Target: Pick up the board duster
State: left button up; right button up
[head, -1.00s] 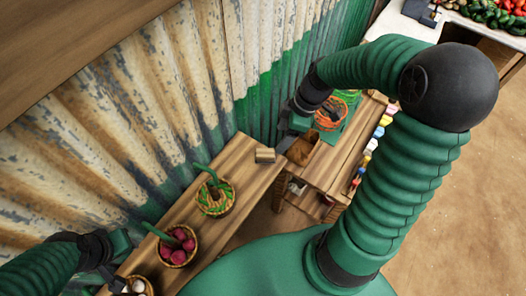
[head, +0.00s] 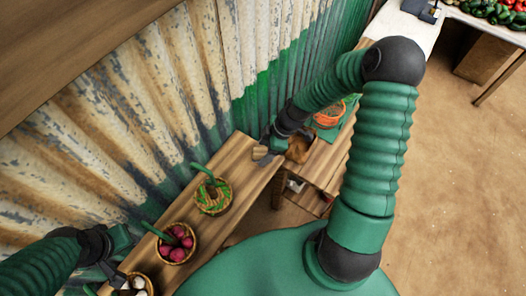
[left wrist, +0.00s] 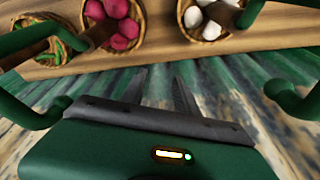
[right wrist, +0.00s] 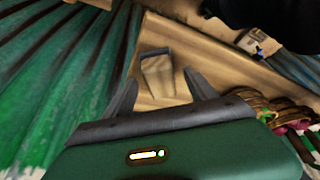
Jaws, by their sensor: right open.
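The board duster (head: 260,153), a small wooden block with a grey end, lies on the far end of the long wooden shelf. It also shows in the right wrist view (right wrist: 158,77), between and beyond the fingers. My right gripper (head: 268,143) is open and empty, right at the duster in the head view; I cannot tell whether it touches it. In the right wrist view its two dark fingers (right wrist: 163,90) stand apart on either side of the block.
Baskets of green-yellow vegetables (head: 212,197), red-purple produce (head: 177,243) and white produce (head: 134,286) stand along the shelf. A corrugated metal wall (head: 180,90) rises close behind. A brown box (head: 300,148) and an orange basket (head: 329,114) stand right of the duster.

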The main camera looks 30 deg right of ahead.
jog(key=shift+w+f, duration=0.2)
jog(key=shift+f, duration=0.45)
jog(key=shift+a+r, duration=0.1)
jog(key=shift+a, duration=0.1)
jog(key=shift+c, duration=0.6)
jog(key=shift+a, duration=0.2)
jog(key=c, duration=0.9)
jog(key=shift+d, duration=0.15)
grip_shut()
jog(key=shift+d+r, duration=0.1)
